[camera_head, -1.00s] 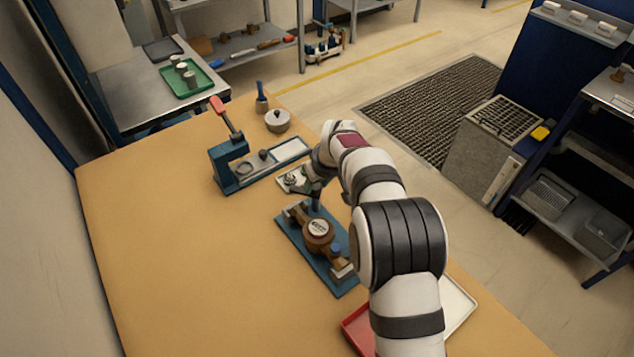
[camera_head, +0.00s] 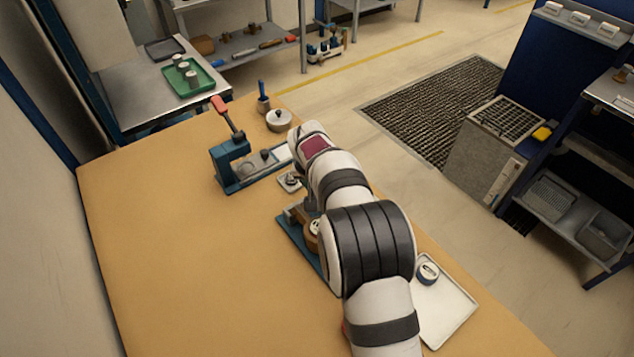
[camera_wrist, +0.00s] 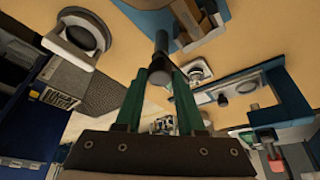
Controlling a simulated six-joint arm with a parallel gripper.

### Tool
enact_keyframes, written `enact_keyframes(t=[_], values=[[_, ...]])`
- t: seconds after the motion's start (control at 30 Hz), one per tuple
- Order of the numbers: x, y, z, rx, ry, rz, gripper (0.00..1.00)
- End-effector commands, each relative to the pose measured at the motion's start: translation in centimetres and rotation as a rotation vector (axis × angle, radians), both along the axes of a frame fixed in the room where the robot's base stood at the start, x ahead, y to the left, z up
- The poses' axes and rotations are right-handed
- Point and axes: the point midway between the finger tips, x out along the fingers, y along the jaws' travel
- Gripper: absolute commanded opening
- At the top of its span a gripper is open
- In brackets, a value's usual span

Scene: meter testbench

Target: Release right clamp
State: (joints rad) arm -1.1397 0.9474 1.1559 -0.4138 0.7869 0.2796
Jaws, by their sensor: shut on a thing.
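The blue fixture (camera_head: 290,238) lies on the bench, with the round brown meter (camera_head: 312,236) on it, largely hidden by my arm. A brown clamp block (camera_head: 297,212) shows at its far end; the near end is hidden. In the wrist view, the fixture's end (camera_wrist: 207,35) and brown clamp block (camera_wrist: 190,22) are at the top. My gripper (camera_wrist: 163,80) has its green fingers shut on a dark upright clamp handle (camera_wrist: 161,58) beside that block. How the handle joins the clamp cannot be seen. In the head view my gripper is mostly hidden at the fixture's far end.
A blue press with a red handle (camera_head: 230,160) stands behind the fixture. A small dish (camera_head: 287,183) lies between them. A white tray (camera_head: 450,305) with a round part (camera_head: 427,270) is at the right. The bench's left side is clear.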

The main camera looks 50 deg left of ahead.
Motion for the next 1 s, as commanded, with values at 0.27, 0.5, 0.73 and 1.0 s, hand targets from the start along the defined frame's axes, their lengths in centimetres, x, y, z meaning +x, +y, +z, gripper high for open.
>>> enact_keyframes(t=[0.27,0.5,0.73,1.0], values=[[-0.04,-0.01,-0.06,-0.001,0.001,-0.026,0.0],[-0.04,-0.03,-0.07,-0.001,0.002,-0.026,0.0],[-0.04,-0.01,-0.05,-0.001,0.002,-0.025,0.68],[-0.07,-0.04,0.16,0.0,0.001,-0.025,0.68]])
